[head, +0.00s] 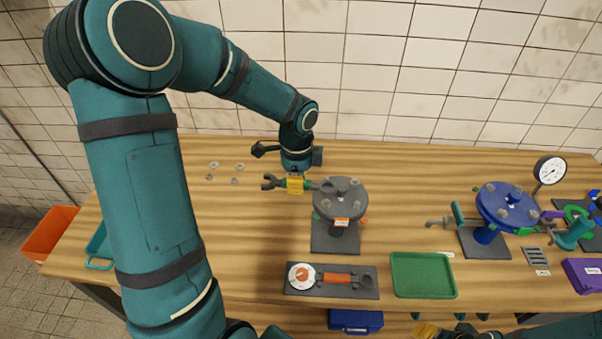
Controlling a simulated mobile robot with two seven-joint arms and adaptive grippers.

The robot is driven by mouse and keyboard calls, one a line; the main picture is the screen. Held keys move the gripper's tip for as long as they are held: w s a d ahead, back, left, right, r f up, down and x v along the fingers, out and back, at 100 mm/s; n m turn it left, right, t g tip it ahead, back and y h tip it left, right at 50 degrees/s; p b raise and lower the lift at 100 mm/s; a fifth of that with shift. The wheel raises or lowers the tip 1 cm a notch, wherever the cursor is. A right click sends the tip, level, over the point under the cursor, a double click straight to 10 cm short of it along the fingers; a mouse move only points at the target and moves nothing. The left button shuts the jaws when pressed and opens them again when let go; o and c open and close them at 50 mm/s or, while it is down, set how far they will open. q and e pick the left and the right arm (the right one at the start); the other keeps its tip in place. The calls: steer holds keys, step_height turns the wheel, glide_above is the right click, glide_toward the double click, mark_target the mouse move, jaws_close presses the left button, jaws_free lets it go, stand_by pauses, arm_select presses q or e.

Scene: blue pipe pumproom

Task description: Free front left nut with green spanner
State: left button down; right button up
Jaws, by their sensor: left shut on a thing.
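One dark jaw end points left, and the other end reaches right to the rear left edge of the grey round flange (345,195). I cannot tell whether that end touches a nut. The front left nut (325,203) sits on the flange top, in front of the spanner's right end. A green tag (316,217) hangs at the flange's left side. My right gripper (427,330) shows only partly at the bottom edge; its finger opening is unclear.
A blue flange assembly (506,205) with a gauge (549,170) stands at the right. Several washers (239,167) lie at the back left. The table's left-centre is clear.

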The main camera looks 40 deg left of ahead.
arm_select(q)
steer(key=shift+s+f, duration=0.1)
steer(key=shift+f, duration=0.65)
steer(key=shift+f+b, duration=0.95)
steer(key=shift+f, duration=0.3)
steer(key=shift+f, duration=0.25)
steer(key=shift+f+b, duration=0.45)
steer(key=shift+b, duration=0.1)
steer(key=shift+f+b, duration=0.3)
steer(key=shift+f, duration=0.15)
